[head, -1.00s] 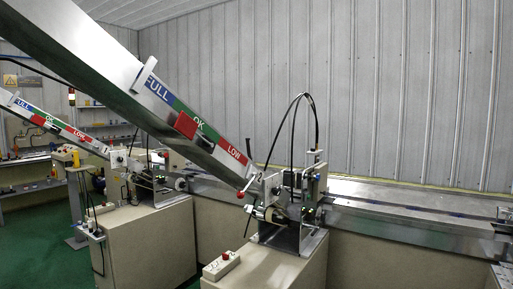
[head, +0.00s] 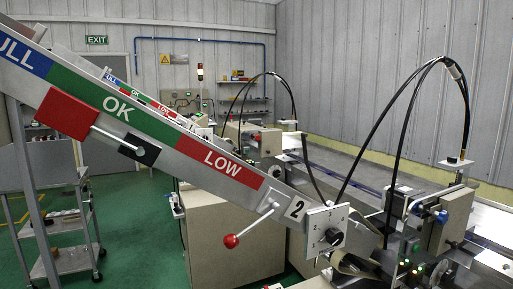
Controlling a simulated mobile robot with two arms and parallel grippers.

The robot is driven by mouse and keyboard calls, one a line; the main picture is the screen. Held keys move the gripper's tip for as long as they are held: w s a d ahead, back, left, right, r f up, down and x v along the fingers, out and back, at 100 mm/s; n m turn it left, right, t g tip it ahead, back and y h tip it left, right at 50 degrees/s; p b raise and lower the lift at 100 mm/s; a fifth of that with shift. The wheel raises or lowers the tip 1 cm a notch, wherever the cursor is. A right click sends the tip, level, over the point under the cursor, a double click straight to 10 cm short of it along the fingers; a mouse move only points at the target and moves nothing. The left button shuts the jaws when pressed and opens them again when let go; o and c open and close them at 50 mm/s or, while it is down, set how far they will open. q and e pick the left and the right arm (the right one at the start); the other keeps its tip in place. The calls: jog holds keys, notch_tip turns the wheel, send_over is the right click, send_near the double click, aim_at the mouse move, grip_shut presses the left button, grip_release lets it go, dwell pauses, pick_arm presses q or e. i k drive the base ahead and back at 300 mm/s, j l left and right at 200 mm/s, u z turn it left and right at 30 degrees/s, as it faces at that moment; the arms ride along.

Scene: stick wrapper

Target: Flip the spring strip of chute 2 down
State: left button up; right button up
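Chute 2 (head: 190,150) slopes down from the upper left to the machine at the lower right. Its side has blue, green "OK" and red "LOW" bands and a "2" label (head: 296,208). A red plate (head: 70,114) sits on its side, with a thin silver rod (head: 115,137) running to a black block (head: 138,151). A lever with a red ball knob (head: 231,241) hangs low near the chute's lower end. I cannot tell which part is the spring strip. Neither of my grippers is in view.
A dial plate (head: 327,228) and the machine (head: 445,220) with black hoses stand at the chute's lower end. Another chute and machine (head: 255,140) stand behind. A grey cart (head: 70,235) is at left. Green floor (head: 140,215) shows between.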

aim_at(304, 136)
jog(key=i+l+u, duration=0.15)
jog(key=l, duration=0.2)
jog(key=i+l+u, duration=0.2)
jog(key=l, duration=0.2)
jog(key=l+u, duration=0.15)
jog(key=l, duration=0.25)
